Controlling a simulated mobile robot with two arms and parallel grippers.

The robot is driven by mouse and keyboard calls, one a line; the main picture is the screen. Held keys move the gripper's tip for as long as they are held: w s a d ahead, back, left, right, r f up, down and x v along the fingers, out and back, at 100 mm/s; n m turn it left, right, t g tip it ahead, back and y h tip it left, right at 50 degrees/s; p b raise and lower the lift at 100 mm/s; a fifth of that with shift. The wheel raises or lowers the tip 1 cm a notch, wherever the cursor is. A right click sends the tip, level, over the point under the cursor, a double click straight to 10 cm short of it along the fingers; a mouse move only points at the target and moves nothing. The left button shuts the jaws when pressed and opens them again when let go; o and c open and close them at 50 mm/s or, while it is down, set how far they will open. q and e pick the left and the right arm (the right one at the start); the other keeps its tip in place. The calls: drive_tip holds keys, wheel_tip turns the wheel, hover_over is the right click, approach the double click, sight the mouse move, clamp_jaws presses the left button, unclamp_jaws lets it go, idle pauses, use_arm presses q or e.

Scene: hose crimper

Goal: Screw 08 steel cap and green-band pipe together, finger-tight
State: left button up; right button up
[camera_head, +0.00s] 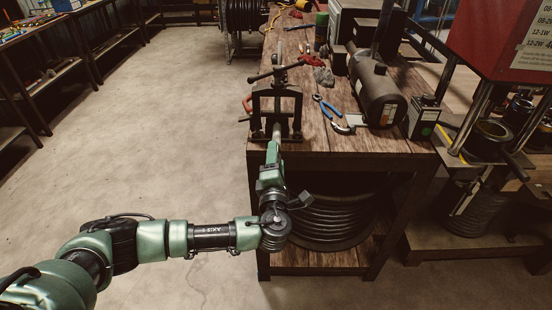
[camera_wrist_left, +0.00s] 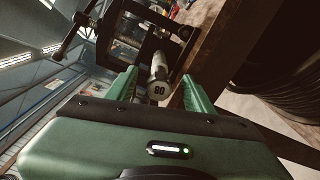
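My left gripper (camera_head: 273,153) reaches up to the vise (camera_head: 276,103) at the near left edge of the workbench. In the left wrist view its two green fingers (camera_wrist_left: 159,82) stand on either side of a steel cap (camera_wrist_left: 158,89) with upside-down "08" marking, with gaps visible on both sides. The cap is on the near end of a steel-coloured pipe or fitting (camera_wrist_left: 159,64) that runs into the vise frame. I cannot make out a green band; the gripper and vise hide part of the pipe. My right gripper is in neither view.
The wooden workbench (camera_head: 318,150) holds blue-handled pliers (camera_head: 328,108), a dark cylindrical machine (camera_head: 377,90) and red-handled tools. A coiled black hose (camera_head: 330,215) lies on the shelf below. A red crimper (camera_head: 500,40) stands at right. Floor at left is clear.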

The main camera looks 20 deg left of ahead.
use_arm(q)
drive_tip(key=v, duration=0.8)
wheel_tip(320, 180, down, 21)
drive_tip(key=a+n+g+h, duration=0.1)
drive_tip(key=a+n+g, duration=0.2)
drive_tip(key=n+g, duration=0.55)
drive_tip(key=s+a+f+n+g+h, duration=0.1)
drive_tip(key=s+f+n, duration=0.3)
drive_tip(key=f+n, duration=0.3)
drive_tip(key=s+a+f+n+g, duration=0.15)
drive_tip(key=s+f+n, duration=0.35)
drive_tip(key=f, duration=0.5)
drive_tip(key=s+a+f+n+g+h, duration=0.1)
drive_tip(key=s+f+n+g, duration=0.1)
drive_tip(key=s+f+n, duration=0.65)
drive_tip(key=s+a+f+n+g+h, duration=0.1)
drive_tip(key=s+f+n, duration=0.45)
drive_tip(key=s, duration=0.55)
drive_tip(key=s+f+n+g, duration=0.1)
drive_tip(key=s+f+n, duration=0.2)
drive_tip(key=s, duration=0.7)
drive_tip(key=s+f+n+g+h, duration=0.1)
drive_tip(key=s+f+n, duration=0.2)
drive_tip(key=s+n, duration=0.4)
drive_tip(key=s, duration=0.3)
drive_tip(key=shift+s+d+n+b, duration=0.25)
drive_tip(key=shift+d+n+b, duration=0.05)
drive_tip(key=shift+n+b, duration=0.05)
